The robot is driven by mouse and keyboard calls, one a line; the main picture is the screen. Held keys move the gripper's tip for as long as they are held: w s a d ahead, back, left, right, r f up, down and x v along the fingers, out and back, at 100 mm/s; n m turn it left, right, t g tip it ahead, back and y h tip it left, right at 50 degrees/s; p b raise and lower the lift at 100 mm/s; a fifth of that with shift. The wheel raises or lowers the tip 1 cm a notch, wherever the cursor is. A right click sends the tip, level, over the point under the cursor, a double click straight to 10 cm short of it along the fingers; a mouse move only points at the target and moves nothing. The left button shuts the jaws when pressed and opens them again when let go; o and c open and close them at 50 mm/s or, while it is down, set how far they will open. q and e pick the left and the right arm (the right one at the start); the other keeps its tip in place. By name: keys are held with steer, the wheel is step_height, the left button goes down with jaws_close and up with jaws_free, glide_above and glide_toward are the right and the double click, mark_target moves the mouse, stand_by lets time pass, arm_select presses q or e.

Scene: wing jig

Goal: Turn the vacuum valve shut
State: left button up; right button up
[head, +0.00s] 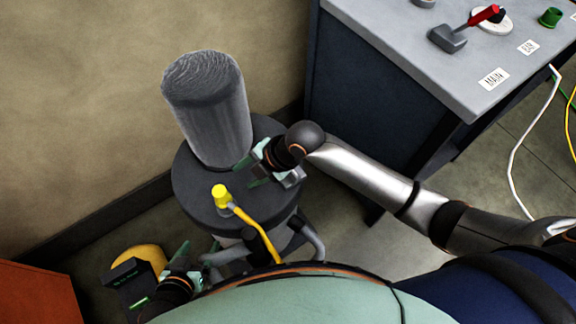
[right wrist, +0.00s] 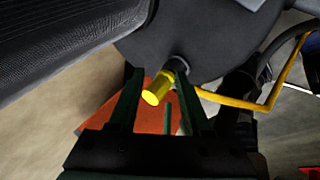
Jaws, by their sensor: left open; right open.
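The vacuum unit has a dark round top (head: 190,185) with a grey ribbed cylinder (head: 212,115) standing on it. A yellow knob (head: 221,193), which looks like the valve, sits at the top's near side, with a yellow bar (head: 255,230) running down from beside it. My right gripper (head: 248,172) is open and empty, just beyond and right of the knob. In the right wrist view the yellow knob (right wrist: 157,89) appears between the open fingers (right wrist: 158,105), apart from them; its depth is unclear. My left gripper (head: 160,275) is open and low, at the unit's near left.
A grey-topped bench (head: 400,40) with a red-handled lever (head: 480,16) and labels stands at the upper right. A yellow round object (head: 145,255) and an orange box (head: 35,295) are at the lower left. Cables (head: 515,165) hang at the right.

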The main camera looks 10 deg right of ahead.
steer(key=w+d+r+n+g+h+b, duration=0.1)
steer(key=w+d+r+n+h, duration=0.15)
steer(key=d+n, duration=0.35)
steer(key=w+d+r+n+g+h+b, duration=0.1)
steer(key=d+r+n+g+h+b, duration=0.15)
steer(key=d+n+h, duration=0.4)
steer(key=f, duration=0.3)
steer(key=a+f+n+y, duration=0.1)
steer(key=f, duration=0.3)
steer(key=a+f+n+y, duration=0.1)
steer(key=f, duration=0.2)
steer(key=shift+w+f+t, duration=0.1)
steer(key=shift+f+t, duration=0.25)
steer(key=shift+f+b, duration=0.3)
steer(key=shift+f, duration=0.4)
steer(key=shift+c, duration=0.2)
jaws_close()
